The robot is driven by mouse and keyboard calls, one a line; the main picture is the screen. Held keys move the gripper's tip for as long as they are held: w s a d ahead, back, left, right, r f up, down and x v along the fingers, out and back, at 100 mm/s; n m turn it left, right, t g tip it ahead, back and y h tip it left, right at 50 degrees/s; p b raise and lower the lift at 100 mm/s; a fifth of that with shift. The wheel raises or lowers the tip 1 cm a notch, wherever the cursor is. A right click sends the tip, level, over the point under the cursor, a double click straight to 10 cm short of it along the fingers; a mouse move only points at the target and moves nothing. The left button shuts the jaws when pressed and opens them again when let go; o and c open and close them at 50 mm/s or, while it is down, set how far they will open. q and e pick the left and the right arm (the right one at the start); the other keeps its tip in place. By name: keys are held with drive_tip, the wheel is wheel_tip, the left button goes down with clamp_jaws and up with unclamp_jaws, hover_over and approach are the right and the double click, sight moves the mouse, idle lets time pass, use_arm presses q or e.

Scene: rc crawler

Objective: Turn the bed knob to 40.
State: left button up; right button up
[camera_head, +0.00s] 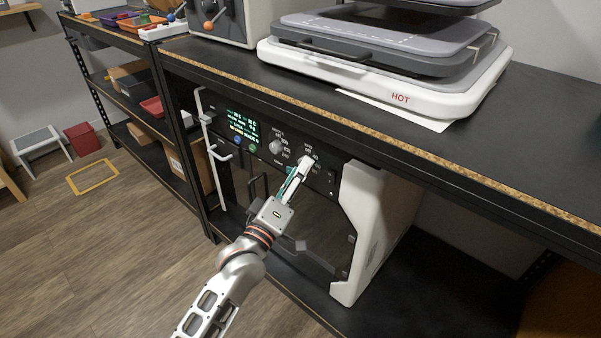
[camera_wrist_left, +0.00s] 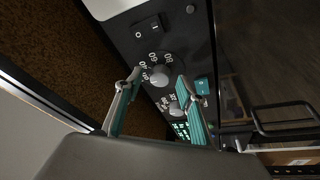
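The printer's control panel (camera_head: 262,143) is black, with a lit green display (camera_head: 242,128) and knobs. In the left wrist view, a round grey knob (camera_wrist_left: 160,76) with a number scale around it, apparently the bed knob, lies between my left gripper's spread fingertips. The fingers have teal pads. The gripper is open, with gaps to the knob on both sides. In the head view, my left gripper (camera_head: 300,172) is at the panel's right part and mostly hides this knob. A second knob (camera_head: 275,146) is to its left. The knob's exact setting is unreadable. My right gripper is not in view.
A rocker switch (camera_wrist_left: 148,28) is beside the knob. The printer stands on a shelf under a black worktop (camera_head: 460,160) with a bare wood edge. A heat press marked HOT (camera_head: 400,99) stands on top.

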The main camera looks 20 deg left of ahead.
use_arm(q)
drive_tip(key=shift+w, duration=0.2)
drive_tip(key=c, duration=1.1)
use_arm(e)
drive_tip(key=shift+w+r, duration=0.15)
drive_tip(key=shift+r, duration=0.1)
